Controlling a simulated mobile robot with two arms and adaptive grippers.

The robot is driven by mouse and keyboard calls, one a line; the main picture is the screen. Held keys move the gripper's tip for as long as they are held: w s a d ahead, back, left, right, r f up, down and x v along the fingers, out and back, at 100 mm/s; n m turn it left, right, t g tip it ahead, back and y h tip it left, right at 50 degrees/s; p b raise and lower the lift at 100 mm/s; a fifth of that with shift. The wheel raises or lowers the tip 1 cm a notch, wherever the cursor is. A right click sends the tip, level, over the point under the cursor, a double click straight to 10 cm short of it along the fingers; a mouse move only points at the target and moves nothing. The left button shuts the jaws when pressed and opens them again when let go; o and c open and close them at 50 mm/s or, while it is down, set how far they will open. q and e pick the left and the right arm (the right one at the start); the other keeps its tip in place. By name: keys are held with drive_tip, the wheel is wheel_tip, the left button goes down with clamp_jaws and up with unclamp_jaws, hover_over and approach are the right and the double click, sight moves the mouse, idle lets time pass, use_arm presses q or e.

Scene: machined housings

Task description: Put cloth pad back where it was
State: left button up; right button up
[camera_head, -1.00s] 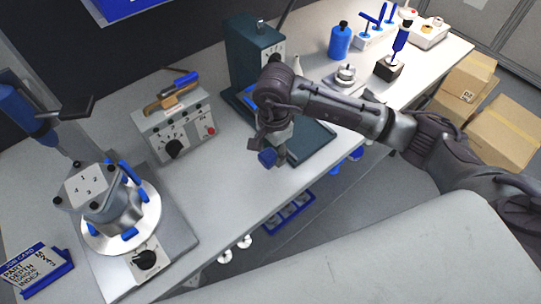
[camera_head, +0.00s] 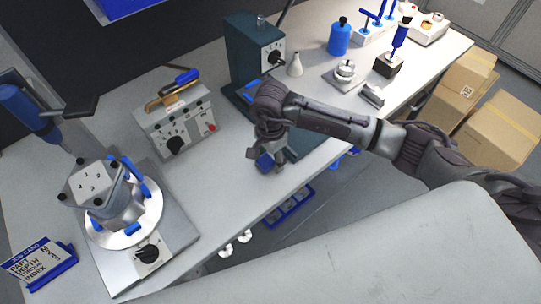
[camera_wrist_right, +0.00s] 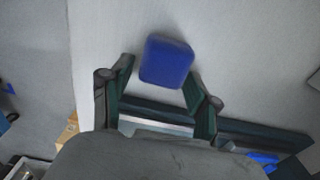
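The blue cloth pad (camera_head: 264,162) is near the front edge of the grey bench, in front of the dark green machine. In the right wrist view the pad (camera_wrist_right: 166,61) lies between and slightly beyond the fingertips, with gaps beside it. My right gripper (camera_head: 271,158) points down over the pad. It also shows in the wrist view (camera_wrist_right: 160,78) with its fingers spread apart. The pad appears to rest on the bench top. My left gripper is in neither view.
The dark green machine (camera_head: 243,55) stands behind the gripper. A grey control box (camera_head: 178,122) is to its left. A housing (camera_head: 104,190) on a round fixture stands further left. Bare bench lies between the box and the front edge.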

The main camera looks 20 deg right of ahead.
sight(270, 157)
drive_tip(key=shift+r, duration=0.1)
drive_tip(key=shift+r+p, duration=0.25)
drive_tip(key=shift+p, duration=0.05)
wheel_tip(270, 157, up, 12)
drive_tip(key=b, duration=0.2)
drive_tip(key=shift+f+b, duration=0.15)
drive_tip(key=shift+b, duration=0.15)
